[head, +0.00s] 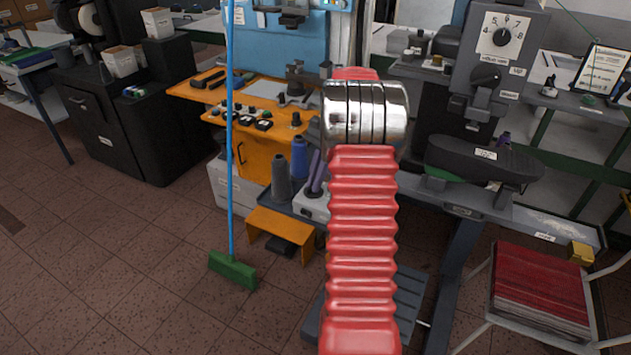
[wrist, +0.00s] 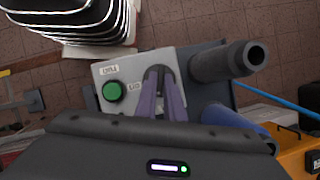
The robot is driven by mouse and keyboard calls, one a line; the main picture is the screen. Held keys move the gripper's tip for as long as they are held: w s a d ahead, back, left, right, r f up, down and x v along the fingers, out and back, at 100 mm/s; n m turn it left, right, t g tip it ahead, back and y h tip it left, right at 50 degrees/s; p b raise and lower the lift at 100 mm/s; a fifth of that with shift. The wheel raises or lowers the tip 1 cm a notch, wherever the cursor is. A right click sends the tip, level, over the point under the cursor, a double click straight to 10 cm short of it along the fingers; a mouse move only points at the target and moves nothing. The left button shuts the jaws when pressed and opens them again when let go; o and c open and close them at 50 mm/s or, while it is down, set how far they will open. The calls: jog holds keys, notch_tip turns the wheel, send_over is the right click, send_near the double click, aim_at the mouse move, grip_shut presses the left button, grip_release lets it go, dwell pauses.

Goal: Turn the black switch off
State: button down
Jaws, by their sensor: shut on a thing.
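In the wrist view, a light grey control box (wrist: 140,68) carries a green round button (wrist: 114,91) and the black switch (wrist: 158,70). My gripper (wrist: 161,76) has two purple fingers, close together, with their tips shut on the black switch. The fingers hide much of the switch, so I cannot tell which way it is set. In the head view, the box (head: 310,207) stands just left of my red arm. My purple fingers (head: 317,174) reach down to it there, and my arm hides the rest of the gripper.
A blue-handled green broom (head: 233,270) stands at left. A red stack (head: 540,285) lies at right. The tiled floor at left is clear.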

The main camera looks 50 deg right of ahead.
jog(key=n+g, duration=0.1)
jog(key=n, duration=0.3)
jog(key=shift+w+a+g, duration=0.1)
jog(key=shift+a+g, duration=0.05)
jog(key=shift+g, duration=0.25)
jog(key=c, duration=1.9)
grip_release()
jog(key=shift+o, duration=0.2)
jog(key=shift+r, duration=0.1)
jog(key=v, duration=1.3)
jog(key=shift+r, duration=0.25)
jog(key=shift+w, duration=0.1)
